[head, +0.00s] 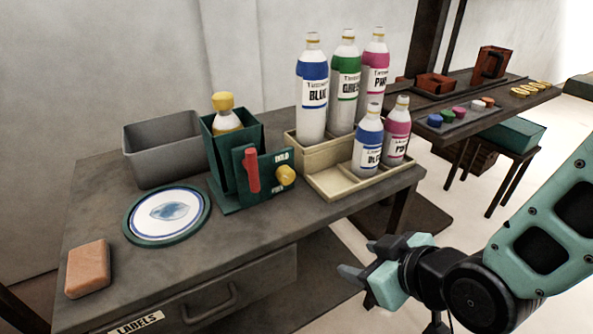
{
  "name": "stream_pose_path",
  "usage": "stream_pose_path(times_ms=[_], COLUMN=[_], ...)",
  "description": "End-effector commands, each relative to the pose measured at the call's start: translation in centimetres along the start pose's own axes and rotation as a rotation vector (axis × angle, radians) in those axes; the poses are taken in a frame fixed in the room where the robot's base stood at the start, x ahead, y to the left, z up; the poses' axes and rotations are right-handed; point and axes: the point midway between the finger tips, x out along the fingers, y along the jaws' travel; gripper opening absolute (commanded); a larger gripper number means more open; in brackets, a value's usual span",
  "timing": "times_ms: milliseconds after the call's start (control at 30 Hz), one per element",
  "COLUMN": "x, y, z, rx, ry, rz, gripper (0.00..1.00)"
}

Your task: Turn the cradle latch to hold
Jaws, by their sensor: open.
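The dark green cradle (222,187) stands on the grey table and holds a bottle with a yellow cap (224,103). On its front plate is a red lever (252,170), roughly upright, and a yellow knob (286,175). The word HOLD shows above the knob, and a smaller label below it is too small to read surely. Which of the two is the latch I cannot tell for certain. My gripper (362,262) is open and empty at the lower right, in front of the table edge and well apart from the cradle.
A cream rack (320,185) with several bottles stands right of the cradle. A grey bin (165,150), a plate (167,215) and an orange-brown block (87,268) lie to its left. A drawer handle (212,303) sticks out below. The space before the cradle is clear.

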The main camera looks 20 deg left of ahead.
Motion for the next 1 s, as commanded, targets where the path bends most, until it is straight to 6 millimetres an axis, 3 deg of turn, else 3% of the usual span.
stream_pose_path(times_ms=[200, 500, 767, 1000], x=[1.3, -0.4, -0.7, 2.2], y=[-0.9, -1.8, -1.9, -1.4], z=[-2.8, -4.2, -4.8, -7.5], rx=[-0.122, -0.233, -0.256, -0.255], ry=[0.297, 0.605, 0.682, 0.685], rz=[0.068, 0.190, 0.228, 0.230], gripper=[0.53, 0.53, 0.53, 0.53])
